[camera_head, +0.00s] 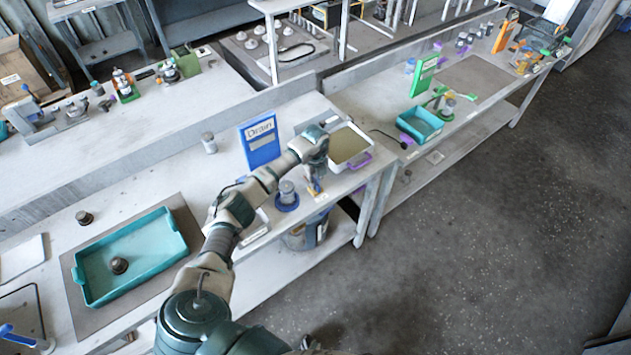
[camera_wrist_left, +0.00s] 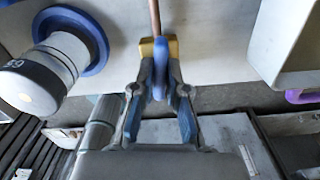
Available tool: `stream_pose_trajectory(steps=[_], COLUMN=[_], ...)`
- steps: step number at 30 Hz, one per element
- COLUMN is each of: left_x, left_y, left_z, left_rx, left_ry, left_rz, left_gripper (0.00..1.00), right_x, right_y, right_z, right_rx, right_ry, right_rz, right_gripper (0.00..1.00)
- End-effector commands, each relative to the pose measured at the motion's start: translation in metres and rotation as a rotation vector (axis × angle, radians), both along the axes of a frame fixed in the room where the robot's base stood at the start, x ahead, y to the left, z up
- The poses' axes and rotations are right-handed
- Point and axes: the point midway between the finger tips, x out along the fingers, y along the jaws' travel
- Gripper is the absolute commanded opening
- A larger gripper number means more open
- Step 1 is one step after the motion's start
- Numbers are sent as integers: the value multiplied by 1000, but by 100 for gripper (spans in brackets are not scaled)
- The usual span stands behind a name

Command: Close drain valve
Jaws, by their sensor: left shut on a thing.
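The drain valve has a brass-yellow body (camera_wrist_left: 146,47) with a blue handle (camera_wrist_left: 158,76), and a thin copper pipe runs up from it in the left wrist view. My left gripper (camera_wrist_left: 158,98) is shut on the blue handle, with one finger on each side of it. In the head view my left gripper (camera_head: 315,187) is at the front edge of the middle bench, and the valve is mostly hidden by it. A blue sign reading "Drain" (camera_head: 262,143) stands behind. My right gripper is not in view.
A grey cylinder on a blue ring (camera_head: 287,197) stands close left of my gripper; it also shows in the left wrist view (camera_wrist_left: 45,75). A pale tray (camera_head: 349,146) is to the right. A teal bin (camera_head: 165,262) lies left.

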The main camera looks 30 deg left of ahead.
Motion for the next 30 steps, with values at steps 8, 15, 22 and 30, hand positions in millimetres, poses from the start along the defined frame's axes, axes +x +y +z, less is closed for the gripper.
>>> stream_pose_trajectory(steps=[8, 15, 22, 30], left_x=[2, 2, 3, 3], left_y=[2, 3, 3, 3], left_z=[1, 1, 2, 2], left_rx=[2, 5, 5, 6], left_ry=[-6, -7, -10, -10], left_rz=[-91, -279, -498, -753], left_gripper=[0, 0, 0, 0], right_x=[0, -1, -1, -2], right_y=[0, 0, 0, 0], right_z=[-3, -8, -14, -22], right_rx=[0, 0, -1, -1], right_ry=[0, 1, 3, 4], right_rz=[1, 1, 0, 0], right_gripper=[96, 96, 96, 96])
